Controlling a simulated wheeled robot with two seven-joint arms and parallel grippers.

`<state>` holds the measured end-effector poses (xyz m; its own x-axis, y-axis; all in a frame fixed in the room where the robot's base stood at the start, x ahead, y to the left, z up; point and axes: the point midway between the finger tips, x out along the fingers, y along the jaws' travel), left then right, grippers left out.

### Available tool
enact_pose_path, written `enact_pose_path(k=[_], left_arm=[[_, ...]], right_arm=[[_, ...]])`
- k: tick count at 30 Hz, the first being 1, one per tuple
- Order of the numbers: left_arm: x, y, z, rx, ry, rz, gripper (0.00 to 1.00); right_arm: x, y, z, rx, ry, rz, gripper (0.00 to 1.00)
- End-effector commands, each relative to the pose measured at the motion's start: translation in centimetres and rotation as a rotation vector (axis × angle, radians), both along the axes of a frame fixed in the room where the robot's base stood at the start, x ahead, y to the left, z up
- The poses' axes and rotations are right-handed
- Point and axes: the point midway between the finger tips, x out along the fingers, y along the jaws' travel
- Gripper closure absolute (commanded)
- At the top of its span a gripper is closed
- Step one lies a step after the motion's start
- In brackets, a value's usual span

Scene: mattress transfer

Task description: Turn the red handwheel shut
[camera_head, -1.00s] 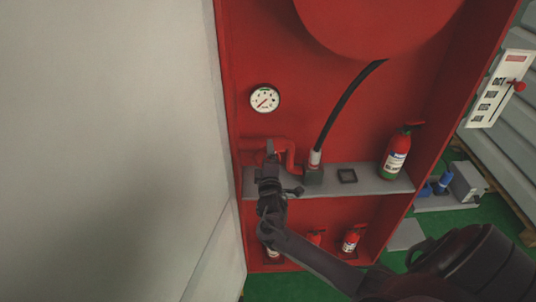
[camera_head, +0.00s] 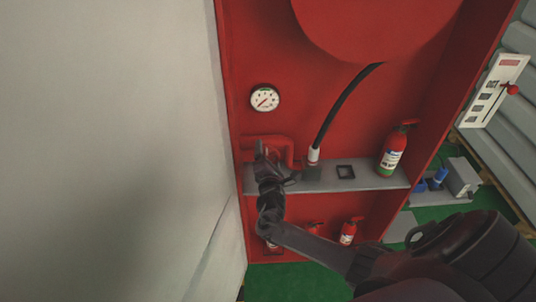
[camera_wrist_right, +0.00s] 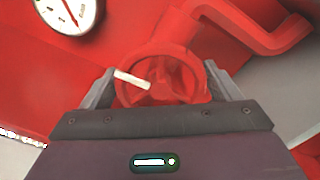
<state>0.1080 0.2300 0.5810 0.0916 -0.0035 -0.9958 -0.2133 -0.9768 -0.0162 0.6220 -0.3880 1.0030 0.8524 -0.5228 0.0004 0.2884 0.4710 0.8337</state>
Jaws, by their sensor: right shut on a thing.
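The red handwheel (camera_wrist_right: 162,84) shows in the right wrist view, a spoked ring with a white bar-shaped mark across its left side. My right gripper (camera_wrist_right: 158,90) has one finger on each side of the wheel's rim and is shut on it. In the head view my right gripper (camera_head: 262,152) is at the red pipe at the left of the red cabinet, and it hides the wheel there. My left gripper is not in view.
A round gauge (camera_head: 265,98) is above the red pipe (camera_head: 285,142). A black hose (camera_head: 343,108) and a fire extinguisher (camera_head: 391,152) stand on the grey shelf (camera_head: 374,180) to the right. A pale panel (camera_head: 110,150) fills the left side.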

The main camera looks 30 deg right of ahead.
Motion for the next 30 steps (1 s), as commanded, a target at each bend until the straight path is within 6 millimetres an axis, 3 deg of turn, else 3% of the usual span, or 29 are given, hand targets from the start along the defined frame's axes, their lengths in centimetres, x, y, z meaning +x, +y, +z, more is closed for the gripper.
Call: enact_pose_path(k=[15, 16, 19, 30], left_arm=[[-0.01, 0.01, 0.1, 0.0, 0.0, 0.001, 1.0], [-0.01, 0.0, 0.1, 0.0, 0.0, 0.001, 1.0], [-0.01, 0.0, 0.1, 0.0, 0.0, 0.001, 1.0], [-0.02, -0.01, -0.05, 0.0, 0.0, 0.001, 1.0]], right_arm=[[-0.05, 0.05, -0.16, -0.019, 0.015, 0.001, 0.39], [-0.05, 0.05, -0.16, -0.019, 0.015, 0.001, 0.15], [-0.04, 0.04, -0.14, -0.018, 0.014, 0.001, 0.02], [-0.8, 0.54, -0.21, -0.017, 0.013, 0.002, 0.0]])
